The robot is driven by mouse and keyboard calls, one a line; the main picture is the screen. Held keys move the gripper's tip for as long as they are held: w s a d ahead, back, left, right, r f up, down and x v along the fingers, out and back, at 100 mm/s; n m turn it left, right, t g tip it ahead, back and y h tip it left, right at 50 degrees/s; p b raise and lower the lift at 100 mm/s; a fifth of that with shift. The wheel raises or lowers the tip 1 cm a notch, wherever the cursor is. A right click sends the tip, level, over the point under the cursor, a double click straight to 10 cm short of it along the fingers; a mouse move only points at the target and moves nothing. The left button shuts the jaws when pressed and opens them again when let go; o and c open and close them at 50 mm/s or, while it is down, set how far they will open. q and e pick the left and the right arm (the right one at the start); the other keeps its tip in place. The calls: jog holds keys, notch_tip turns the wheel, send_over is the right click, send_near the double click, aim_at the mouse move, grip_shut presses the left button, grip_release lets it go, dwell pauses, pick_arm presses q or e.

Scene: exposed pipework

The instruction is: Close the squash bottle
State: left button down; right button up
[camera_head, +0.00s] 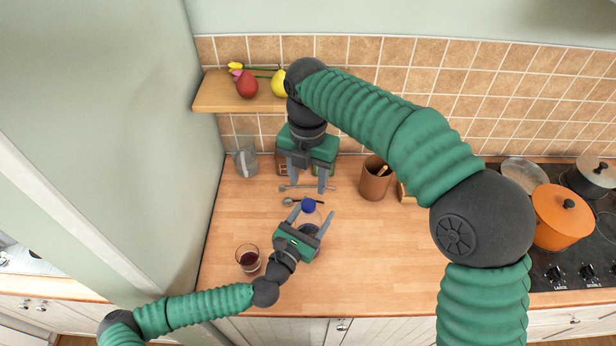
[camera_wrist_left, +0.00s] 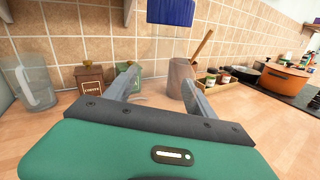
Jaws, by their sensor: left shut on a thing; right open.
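The squash bottle's blue cap (camera_head: 308,205) shows in the head view between the fingers of my left gripper (camera_head: 311,217). The bottle's body looks clear and is mostly hidden by that gripper. In the left wrist view the blue cap (camera_wrist_left: 171,11) is at the top edge, above and beyond the left fingers (camera_wrist_left: 160,88), which are shut on the bottle. I cannot tell whether the cap is fully seated. My right gripper (camera_head: 307,182) is open and empty, fingers pointing down, behind the bottle and apart from the cap.
A glass with dark red drink (camera_head: 248,259) stands left of my left gripper. Spoons (camera_head: 292,187) lie behind the bottle. A clear jug (camera_head: 245,161), coffee canister (camera_wrist_left: 90,80) and brown utensil pot (camera_head: 375,180) line the back. An orange pot (camera_head: 560,222) is right; the middle-right worktop is clear.

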aim_at(308, 203)
jog(key=shift+f, duration=0.15)
notch_tip(308, 203, down, 8)
jog(key=shift+r, duration=0.1)
pick_arm(q)
jog(key=shift+d, duration=0.1)
pick_arm(e)
grip_shut()
dwell(0.4)
